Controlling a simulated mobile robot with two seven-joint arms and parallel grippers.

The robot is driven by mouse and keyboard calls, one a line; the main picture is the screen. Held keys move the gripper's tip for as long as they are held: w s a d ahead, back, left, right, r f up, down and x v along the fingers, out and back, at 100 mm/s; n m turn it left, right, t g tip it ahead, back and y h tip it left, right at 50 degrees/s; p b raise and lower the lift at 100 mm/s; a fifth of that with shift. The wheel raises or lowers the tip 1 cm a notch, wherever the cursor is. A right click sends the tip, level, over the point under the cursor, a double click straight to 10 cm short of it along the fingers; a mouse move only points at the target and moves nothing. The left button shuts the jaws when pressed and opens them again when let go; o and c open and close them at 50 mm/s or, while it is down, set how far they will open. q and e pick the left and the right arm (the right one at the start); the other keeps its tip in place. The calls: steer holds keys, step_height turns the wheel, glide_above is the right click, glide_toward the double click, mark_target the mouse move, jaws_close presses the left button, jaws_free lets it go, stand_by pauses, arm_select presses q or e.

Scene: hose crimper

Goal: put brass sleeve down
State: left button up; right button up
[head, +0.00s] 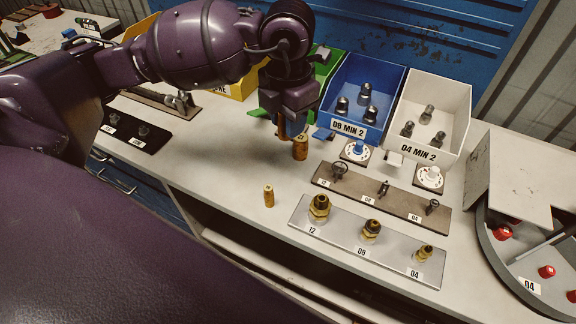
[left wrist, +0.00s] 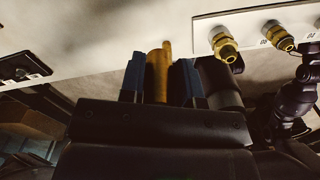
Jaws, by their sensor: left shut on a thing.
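My left gripper (head: 292,132) points down over the bench and is shut on a brass sleeve (head: 300,149). The sleeve is upright in the head view; I cannot tell whether its lower end touches the bench. In the left wrist view the same brass sleeve (left wrist: 157,74) sits between the two blue fingers (left wrist: 160,82). A second, smaller brass sleeve (head: 269,196) stands on the bench in front of the gripper, towards the left. My right gripper is not identifiable in either view.
A grey plate (head: 340,240) with brass fittings labelled 12, 08 and 04 lies to the front right. A brown rack (head: 400,206) stands behind it. The blue bin (head: 385,75) and white bin (head: 452,95) are at the back. Bare bench surrounds the small sleeve.

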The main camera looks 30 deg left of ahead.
arm_select(q)
glide_toward(288, 177)
step_height(288, 177, down, 5)
steer(key=shift+f+b, duration=0.15)
steer(key=shift+b, duration=0.5)
steer(key=shift+f, duration=0.45)
steer(key=shift+f, duration=0.1)
steer(key=o, duration=0.9)
steer(key=shift+o, duration=0.2)
